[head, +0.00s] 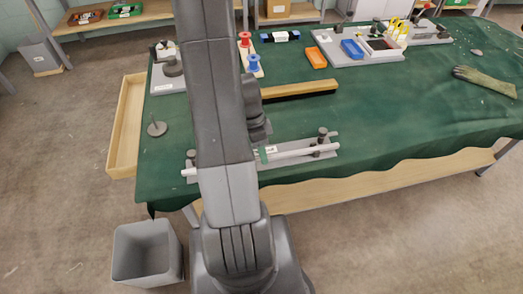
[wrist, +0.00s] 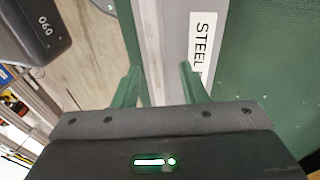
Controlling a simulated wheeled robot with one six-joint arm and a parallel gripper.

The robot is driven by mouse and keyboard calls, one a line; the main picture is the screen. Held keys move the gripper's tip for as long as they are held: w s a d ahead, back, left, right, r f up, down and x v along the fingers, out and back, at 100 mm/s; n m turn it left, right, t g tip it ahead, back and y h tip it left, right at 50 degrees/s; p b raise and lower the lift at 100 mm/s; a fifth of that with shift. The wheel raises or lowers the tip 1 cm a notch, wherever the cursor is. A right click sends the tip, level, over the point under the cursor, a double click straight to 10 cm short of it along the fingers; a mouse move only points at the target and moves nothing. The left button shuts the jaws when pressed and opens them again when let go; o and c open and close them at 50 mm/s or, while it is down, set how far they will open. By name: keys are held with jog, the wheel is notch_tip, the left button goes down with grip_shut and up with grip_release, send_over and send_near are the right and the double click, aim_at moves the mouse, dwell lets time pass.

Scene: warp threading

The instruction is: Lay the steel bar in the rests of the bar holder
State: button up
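The steel bar (head: 295,153) is a long pale rod near the front edge of the green table, running slightly upward to the right. The bar holder (head: 262,175) is a grey base with dark posts at its left and right ends. The bar lies along it, but I cannot tell whether it sits in the rests. My gripper (head: 262,152) is at the middle of the bar, partly hidden by my arm. In the wrist view the green fingers of my gripper (wrist: 160,82) close on both sides of the grey bar (wrist: 165,45), beside a "STEEL" label (wrist: 202,45).
A wood-and-black strip (head: 300,90) lies behind the holder. Red and blue spools (head: 253,65), an orange tray (head: 316,59) and a blue tray (head: 352,49) stand farther back. A glove (head: 485,82) lies right. A grey bin (head: 147,252) stands on the floor. The right front tabletop is clear.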

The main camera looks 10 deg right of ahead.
jog(key=v, duration=1.3)
jog(key=shift+r, duration=0.4)
jog(key=shift+a+f, duration=0.1)
jog(key=x, duration=1.3)
jog(key=shift+f, duration=0.35)
jog(key=shift+r, duration=0.1)
jog(key=shift+w+r, duration=0.1)
jog(key=shift+r, duration=0.05)
